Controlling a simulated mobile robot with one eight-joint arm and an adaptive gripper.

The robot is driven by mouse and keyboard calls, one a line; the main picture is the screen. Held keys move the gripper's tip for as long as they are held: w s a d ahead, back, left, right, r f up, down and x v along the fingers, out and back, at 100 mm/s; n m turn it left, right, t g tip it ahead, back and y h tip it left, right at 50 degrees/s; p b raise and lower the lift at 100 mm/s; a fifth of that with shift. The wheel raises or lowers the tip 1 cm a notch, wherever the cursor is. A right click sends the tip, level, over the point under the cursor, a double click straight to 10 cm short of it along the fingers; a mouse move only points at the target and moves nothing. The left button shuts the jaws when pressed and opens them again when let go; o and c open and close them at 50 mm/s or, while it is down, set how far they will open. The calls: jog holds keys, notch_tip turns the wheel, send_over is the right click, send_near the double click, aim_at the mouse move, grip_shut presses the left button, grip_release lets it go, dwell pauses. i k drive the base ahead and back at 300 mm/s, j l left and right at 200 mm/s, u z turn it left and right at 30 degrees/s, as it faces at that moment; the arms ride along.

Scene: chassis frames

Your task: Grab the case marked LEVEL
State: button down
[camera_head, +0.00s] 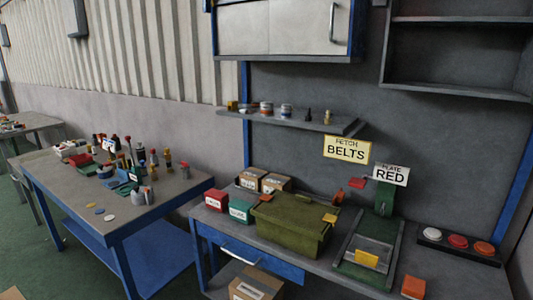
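Two small labelled cases stand on the left part of the workbench: a red case (216,200) and a teal case (241,209). Each has a white label on its front, but the lettering is too small to read surely, so I cannot tell which says LEVEL. Two cardboard boxes, the left one (251,179) and the right one (275,182), stand behind them with small labels, also unreadable. A large olive-green case (291,228) with a yellow tag sits just to their right. My gripper is not in view.
The grey workbench (335,275) also carries a green-based fixture (368,255), an orange block (413,287) and a tray of round buttons (458,243). A cluttered blue table (130,222) stands left.

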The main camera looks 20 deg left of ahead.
aim_at(239, 210)
jog(key=u, duration=1.4)
